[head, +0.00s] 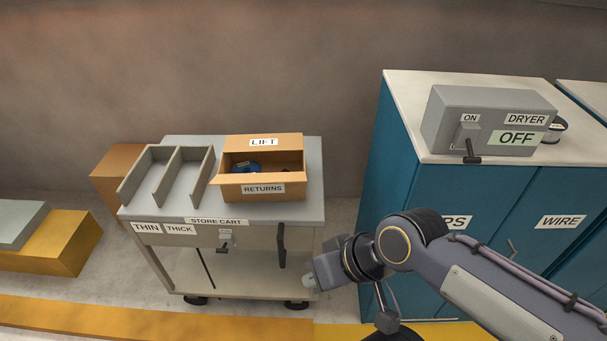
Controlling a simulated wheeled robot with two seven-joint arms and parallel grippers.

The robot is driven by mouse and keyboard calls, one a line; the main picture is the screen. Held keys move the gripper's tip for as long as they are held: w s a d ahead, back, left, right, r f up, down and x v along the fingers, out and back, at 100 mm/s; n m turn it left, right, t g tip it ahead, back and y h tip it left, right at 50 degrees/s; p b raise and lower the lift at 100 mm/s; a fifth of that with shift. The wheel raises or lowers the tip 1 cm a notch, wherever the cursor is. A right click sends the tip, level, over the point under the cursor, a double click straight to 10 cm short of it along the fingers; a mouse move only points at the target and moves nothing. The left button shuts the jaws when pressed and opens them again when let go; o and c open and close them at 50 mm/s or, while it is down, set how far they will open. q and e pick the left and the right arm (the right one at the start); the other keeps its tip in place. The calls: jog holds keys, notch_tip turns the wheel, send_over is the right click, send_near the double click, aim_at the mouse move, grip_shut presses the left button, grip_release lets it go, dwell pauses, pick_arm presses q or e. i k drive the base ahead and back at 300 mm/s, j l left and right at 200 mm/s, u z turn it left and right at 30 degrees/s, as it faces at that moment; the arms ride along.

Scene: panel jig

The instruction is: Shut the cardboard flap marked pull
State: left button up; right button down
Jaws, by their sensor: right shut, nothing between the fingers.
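An open cardboard box (292,190) marked RETURNS sits on top of the store cart. Its back flap (290,142) stands raised and carries the label LIFT. A narrow front flap (235,178) juts out along the near rim. I see no label reading PULL. Something blue (246,168) and something dark lie inside, partly hidden by the front. My right gripper (309,283) is shut and empty, low in front of the cart's right side, below and to the right of the box and apart from it. My left gripper is not in view.
The store cart (225,214) has a grey divided tray (165,176) left of the box and a dark handle (281,246) on its front. Blue cabinets (395,180) stand to the right, with a grey dryer switch box (450,105) on top. Yellow blocks (60,243) lie at left.

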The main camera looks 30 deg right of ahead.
aim_at(300, 176)
jog(key=z, duration=0.9)
jog(key=i+j+z, duration=0.1)
jog(key=j+z, duration=0.3)
jog(key=i+j+z, duration=0.1)
jog(key=z, duration=0.3)
jog(key=j, duration=0.1)
